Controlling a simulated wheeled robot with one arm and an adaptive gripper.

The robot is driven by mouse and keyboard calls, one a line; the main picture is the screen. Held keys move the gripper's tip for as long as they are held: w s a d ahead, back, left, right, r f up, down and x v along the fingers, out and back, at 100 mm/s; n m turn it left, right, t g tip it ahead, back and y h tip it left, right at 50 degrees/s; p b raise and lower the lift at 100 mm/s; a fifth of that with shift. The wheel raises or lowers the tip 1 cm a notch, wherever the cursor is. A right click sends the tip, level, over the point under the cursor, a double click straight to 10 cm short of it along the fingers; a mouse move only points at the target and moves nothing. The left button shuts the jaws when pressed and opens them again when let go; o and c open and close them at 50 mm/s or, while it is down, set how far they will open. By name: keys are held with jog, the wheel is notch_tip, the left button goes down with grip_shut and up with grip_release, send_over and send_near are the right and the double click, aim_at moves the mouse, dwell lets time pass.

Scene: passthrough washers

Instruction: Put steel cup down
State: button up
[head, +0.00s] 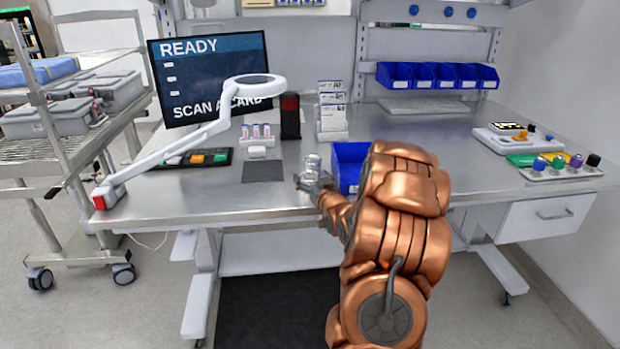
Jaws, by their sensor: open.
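A small shiny steel cup (312,164) is near the front middle of the steel workbench (400,130), just left of a blue bin (349,165). It looks upright. My gripper (308,181) is at the cup's lower part and open, with its fingers close around or beside it. Whether they touch the cup is too small to tell. The cup's base is partly hidden by the gripper, so its contact with the bench is not clear.
A dark grey mat (263,171) lies left of the cup. A white magnifier lamp (205,130) reaches over the bench's left side. A black container (290,116) and a card rack (332,112) stand behind. The bench right of my arm has free room.

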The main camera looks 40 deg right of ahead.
jog(key=b+v, duration=0.2)
jog(key=v, duration=0.5)
jog(key=shift+s, duration=0.35)
jog(key=b+v, duration=0.3)
jog(key=b, duration=0.4)
jog(key=shift+a+f+b, duration=0.1)
jog(key=shift+f+b, duration=0.1)
jog(key=shift+b, duration=0.15)
jog(key=shift+r, duration=0.1)
jog(key=shift+a, duration=0.1)
